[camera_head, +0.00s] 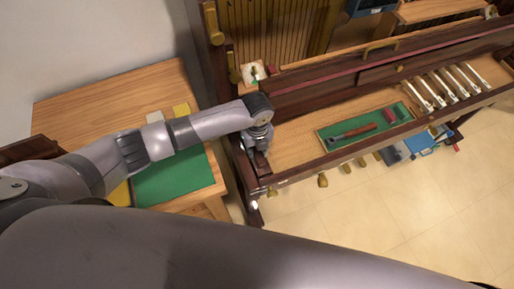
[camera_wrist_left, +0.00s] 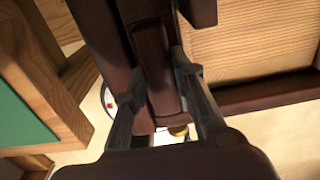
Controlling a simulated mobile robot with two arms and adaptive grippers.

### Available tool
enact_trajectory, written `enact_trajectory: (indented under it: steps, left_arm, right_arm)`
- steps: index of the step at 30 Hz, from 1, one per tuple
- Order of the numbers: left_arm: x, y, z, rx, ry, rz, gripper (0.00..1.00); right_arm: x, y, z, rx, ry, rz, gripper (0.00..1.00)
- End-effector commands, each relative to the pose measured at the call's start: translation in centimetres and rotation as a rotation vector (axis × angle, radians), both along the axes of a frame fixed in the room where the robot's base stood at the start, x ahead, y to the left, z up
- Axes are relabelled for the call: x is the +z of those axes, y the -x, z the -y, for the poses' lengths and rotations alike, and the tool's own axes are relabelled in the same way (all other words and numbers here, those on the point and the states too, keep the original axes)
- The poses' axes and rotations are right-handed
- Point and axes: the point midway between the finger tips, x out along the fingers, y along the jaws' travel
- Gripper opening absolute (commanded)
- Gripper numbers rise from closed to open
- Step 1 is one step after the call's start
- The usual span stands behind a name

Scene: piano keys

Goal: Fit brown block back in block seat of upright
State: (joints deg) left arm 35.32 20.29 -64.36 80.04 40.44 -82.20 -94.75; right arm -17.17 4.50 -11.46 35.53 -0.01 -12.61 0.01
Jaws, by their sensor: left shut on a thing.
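My left gripper (camera_head: 258,148) is over the left end of the upright piano's keybed (camera_head: 298,146), pointing down. In the left wrist view its two grey fingers (camera_wrist_left: 160,85) are shut on the sides of the dark brown block (camera_wrist_left: 164,92). In the head view only a little of the block (camera_head: 262,166) shows below the fingers, at the left front corner of the upright. The block seat is mostly hidden by the gripper and block, so I cannot tell whether the block is seated or just above it. My right gripper is not in view.
A green-lined tray (camera_head: 322,145) with a tool lies on the keybed. Several loose keys (camera_head: 452,84) sit farther right. A wooden table (camera_head: 95,97) with a green mat (camera_head: 178,180) stands to the left. Coloured items lie on the floor under the keybed's front.

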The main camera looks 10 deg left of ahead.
Motion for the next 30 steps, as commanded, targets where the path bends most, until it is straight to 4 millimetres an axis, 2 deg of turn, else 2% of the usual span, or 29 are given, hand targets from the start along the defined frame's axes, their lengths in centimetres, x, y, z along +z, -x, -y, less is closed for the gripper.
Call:
enact_trajectory:
  steps: [27, 28, 30]
  left_arm:
    - [-0.03, 0.03, 0.04, -0.001, 0.000, 0.000, 0.00]
    - [-0.03, 0.03, 0.04, -0.001, 0.000, 0.000, 0.26]
    - [-0.03, 0.03, 0.04, -0.001, 0.000, 0.000, 0.31]
  right_arm:
    - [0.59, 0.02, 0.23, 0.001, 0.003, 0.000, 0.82]
    - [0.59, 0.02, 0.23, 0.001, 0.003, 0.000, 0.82]
    - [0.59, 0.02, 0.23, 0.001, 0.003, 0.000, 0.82]
